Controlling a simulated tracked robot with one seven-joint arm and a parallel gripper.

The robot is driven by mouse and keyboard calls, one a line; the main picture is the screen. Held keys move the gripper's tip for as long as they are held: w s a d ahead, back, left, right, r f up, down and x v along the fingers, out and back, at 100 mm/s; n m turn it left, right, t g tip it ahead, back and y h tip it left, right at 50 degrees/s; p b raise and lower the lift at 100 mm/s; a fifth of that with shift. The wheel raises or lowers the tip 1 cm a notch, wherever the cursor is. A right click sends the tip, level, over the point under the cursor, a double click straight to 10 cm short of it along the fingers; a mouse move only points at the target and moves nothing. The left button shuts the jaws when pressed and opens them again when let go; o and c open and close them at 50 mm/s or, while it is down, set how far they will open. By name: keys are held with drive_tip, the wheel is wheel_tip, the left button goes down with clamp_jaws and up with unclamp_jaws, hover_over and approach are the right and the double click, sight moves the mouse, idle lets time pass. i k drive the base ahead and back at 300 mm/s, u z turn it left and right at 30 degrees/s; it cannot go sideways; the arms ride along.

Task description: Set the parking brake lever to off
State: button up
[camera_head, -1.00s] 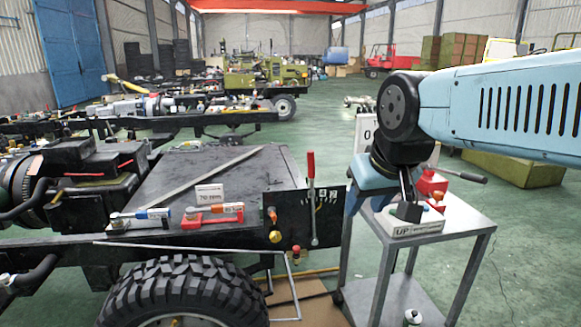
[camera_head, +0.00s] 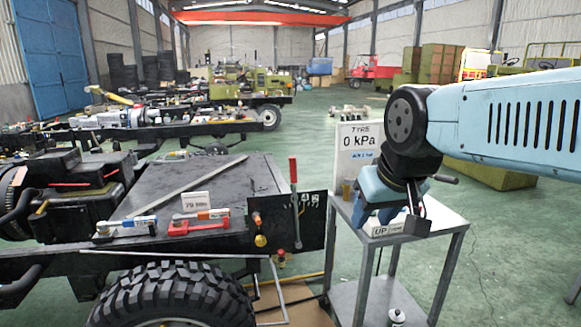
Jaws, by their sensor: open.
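The parking brake lever (camera_head: 295,202) has a red grip and a grey shaft. It stands nearly upright against a black panel (camera_head: 315,222) on the right end of the chassis. White marks show on the panel beside it, too small to read. My gripper (camera_head: 418,224) is dark, hangs down from my blue wrist, and is right of the lever, apart from it. It appears over the top of a metal cart. It is open, with nothing visible between the fingers, though the gap is hard to see.
The grey cart (camera_head: 448,222) stands right of the lever, with a "TYRE 0 kPa" sign (camera_head: 359,148) behind. Red and blue-handled tools (camera_head: 197,226) lie on the chassis. A large tyre (camera_head: 170,293) is below. Open green floor lies at the right.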

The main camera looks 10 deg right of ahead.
sight(298, 243)
drive_tip(key=i, duration=0.9)
drive_tip(key=u, duration=0.05)
